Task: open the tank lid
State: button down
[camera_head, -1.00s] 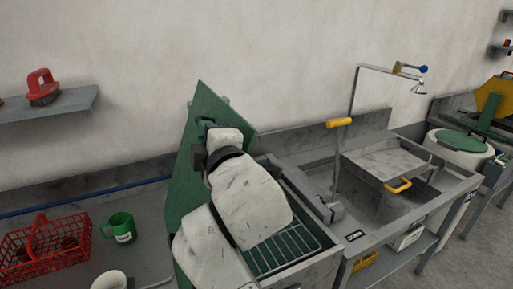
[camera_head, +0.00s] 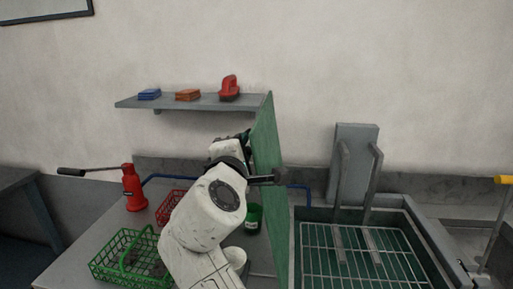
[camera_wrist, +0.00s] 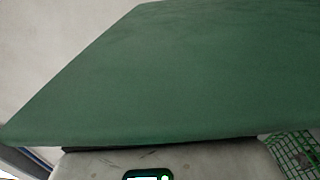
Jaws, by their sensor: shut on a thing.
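The green tank lid (camera_head: 268,200) stands up steeply at the left side of the tank (camera_head: 408,262), clear of its opening. A wire rack (camera_head: 360,250) shows inside the open tank. The lid also fills much of the wrist view (camera_wrist: 170,75). My gripper (camera_head: 240,137) is at the lid's left face, near its upper part, and is shut on the lid. The exact spot of its grip is hidden by my arm and too small to make out.
On the counter left of the lid stand a green basket (camera_head: 125,258), a red basket (camera_head: 172,207), a red bottle-like tool (camera_head: 133,190) and a green mug (camera_head: 253,218). A wall shelf (camera_head: 190,103) is behind. A grey bracket (camera_head: 355,165) rises behind the tank.

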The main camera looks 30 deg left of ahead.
jog(key=shift+s+a+r, duration=0.1)
jog(key=shift+a+r, duration=0.05)
jog(key=shift+r, duration=0.15)
jog(key=c, duration=1.2)
grip_release()
jog(key=shift+f, duration=0.1)
jog(key=shift+c, duration=0.2)
jog(key=shift+o, duration=0.7)
jog(key=shift+f, duration=0.15)
jog(key=b+v, duration=0.2)
jog(key=v, duration=0.8)
jog(key=shift+s, duration=0.35)
jog(key=shift+s, duration=0.15)
jog(key=p+v, duration=0.3)
jog(key=v, duration=0.9)
jog(key=shift+s+p, duration=0.1)
jog(key=shift+p, duration=0.45)
